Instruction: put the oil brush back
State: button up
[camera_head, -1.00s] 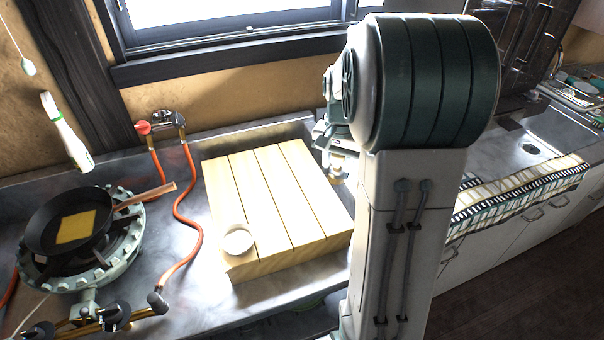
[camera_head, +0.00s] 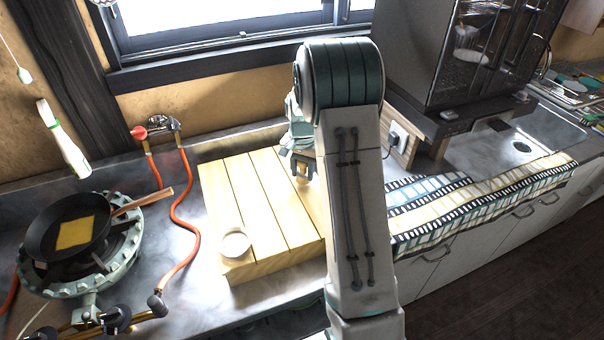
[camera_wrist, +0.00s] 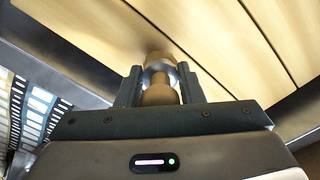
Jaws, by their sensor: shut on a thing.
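My gripper (camera_head: 301,166) is low over the back right of the pale wooden board (camera_head: 262,212). In the wrist view the gripper (camera_wrist: 160,78) is shut on a small tan thing with a shiny metal band (camera_wrist: 160,95), which looks like the oil brush's handle. The rest of it is hidden by the jaws and the viewing angle. I cannot tell whether it touches the board. A small white round cup (camera_head: 235,243) stands on the board's front left, apart from my gripper.
A black pan (camera_head: 40,238) with a yellow square sits on the burner (camera_head: 125,262) at left. An orange hose (camera_head: 183,210) runs between burner and board. A white and green tool (camera_head: 65,140) hangs at left. A dark cabinet (camera_head: 450,60) and patterned cloth (camera_head: 430,205) are at right.

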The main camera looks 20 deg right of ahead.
jog(key=shift+f, duration=0.95)
jog(key=shift+f, duration=0.2)
jog(key=o, duration=1)
jog(key=shift+r, duration=0.15)
